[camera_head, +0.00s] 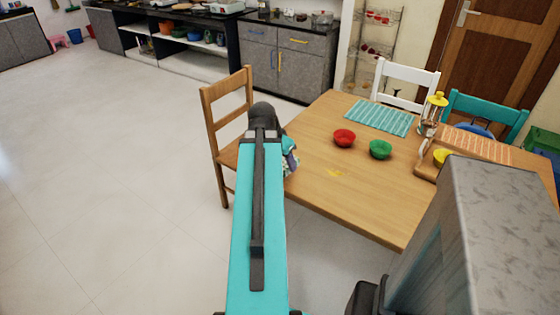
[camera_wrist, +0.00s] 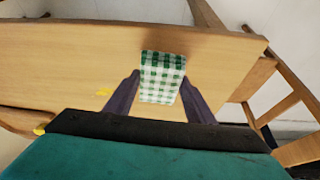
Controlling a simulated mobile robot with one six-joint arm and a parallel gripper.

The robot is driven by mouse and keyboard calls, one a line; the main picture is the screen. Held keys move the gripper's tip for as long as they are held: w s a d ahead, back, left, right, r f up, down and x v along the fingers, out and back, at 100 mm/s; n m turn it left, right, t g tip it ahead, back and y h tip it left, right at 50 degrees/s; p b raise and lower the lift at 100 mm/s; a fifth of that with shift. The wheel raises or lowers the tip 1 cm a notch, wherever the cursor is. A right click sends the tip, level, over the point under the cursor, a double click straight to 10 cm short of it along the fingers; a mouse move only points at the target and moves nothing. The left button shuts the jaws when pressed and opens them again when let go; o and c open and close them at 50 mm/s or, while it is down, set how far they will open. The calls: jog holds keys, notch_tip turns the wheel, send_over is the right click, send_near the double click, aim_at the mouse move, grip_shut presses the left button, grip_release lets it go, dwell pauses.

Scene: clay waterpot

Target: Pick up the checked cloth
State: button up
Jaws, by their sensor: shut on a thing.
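The checked cloth (camera_wrist: 162,72) is green and white and shows in the middle of the wrist view. My gripper (camera_wrist: 161,84) has a dark finger on each side of it and is shut on it. In the head view a small patterned part of the cloth (camera_head: 290,161) shows beside my arm, at the table's left edge. My arm hides the rest of it and most of my gripper there. The wooden table top (camera_head: 320,160) lies behind the cloth in the wrist view. I cannot tell whether the cloth touches it.
A red bowl (camera_head: 344,138) and a green bowl (camera_head: 380,149) stand on the table. A wooden chair (camera_head: 207,115) stands close left of my arm. The floor at left is clear.

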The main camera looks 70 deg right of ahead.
jog(key=shift+s+a+f+b, duration=0.15)
jog(key=shift+s+a+b, duration=0.2)
jog(key=shift+b, duration=3.05)
jog(key=a+b, duration=0.1)
jog(key=b, duration=0.7)
jog(key=shift+s+a+b, duration=0.3)
jog(key=shift+s+a, duration=0.1)
jog(key=shift+s+a+r, duration=0.2)
jog(key=shift+s+a, duration=0.15)
jog(key=shift+a, duration=0.3)
jog(key=shift+s+a+r, duration=0.2)
jog(key=shift+s+a, duration=0.15)
jog(key=shift+a, duration=0.25)
